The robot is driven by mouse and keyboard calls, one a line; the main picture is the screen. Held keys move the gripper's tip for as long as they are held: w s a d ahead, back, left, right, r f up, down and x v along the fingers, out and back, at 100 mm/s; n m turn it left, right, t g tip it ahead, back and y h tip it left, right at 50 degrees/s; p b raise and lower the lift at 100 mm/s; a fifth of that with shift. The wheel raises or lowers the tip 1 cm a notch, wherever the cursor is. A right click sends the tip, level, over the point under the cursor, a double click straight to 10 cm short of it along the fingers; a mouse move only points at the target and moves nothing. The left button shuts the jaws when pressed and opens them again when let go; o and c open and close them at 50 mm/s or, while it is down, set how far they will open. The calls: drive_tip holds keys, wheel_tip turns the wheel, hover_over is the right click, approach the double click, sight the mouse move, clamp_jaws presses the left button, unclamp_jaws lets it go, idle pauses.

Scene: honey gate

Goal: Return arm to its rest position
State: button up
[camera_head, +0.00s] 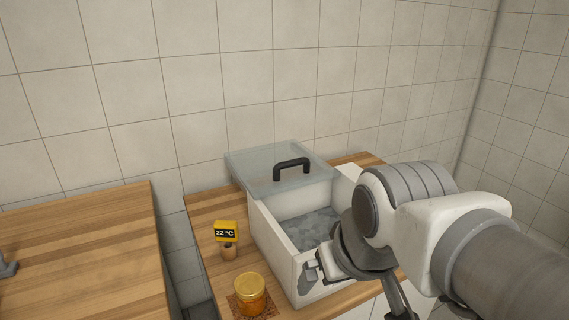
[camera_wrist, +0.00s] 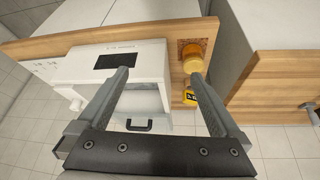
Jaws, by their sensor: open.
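My gripper (camera_wrist: 160,76) is open, with nothing between its fingers in the wrist view. In the head view my arm reaches in from the right, over the front right of a white open-topped box (camera_head: 274,252); the fingers are partly hidden there. The box also shows in the wrist view (camera_wrist: 75,72), with a dark panel on its front. A clear lid (camera_head: 245,168) with a black handle (camera_head: 291,168) lies over the back of the box. A honey jar (camera_head: 250,293) stands upright on a brown mat (camera_head: 237,307), left of the box and apart from my gripper.
A yellow display (camera_head: 226,232) reading 22 °C stands left of the box, behind the jar. Greyish contents (camera_head: 312,227) lie inside the box. A second wooden counter (camera_head: 80,250) is at the left, across a gap. Tiled walls close off the back and right.

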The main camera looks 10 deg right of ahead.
drive_tip(key=shift+s+d+m, duration=0.2)
drive_tip(key=shift+s+m, duration=0.2)
drive_tip(key=shift+s, duration=0.25)
wheel_tip(320, 180, up, 19)
drive_tip(key=p, duration=1.9)
drive_tip(key=shift+f, duration=0.15)
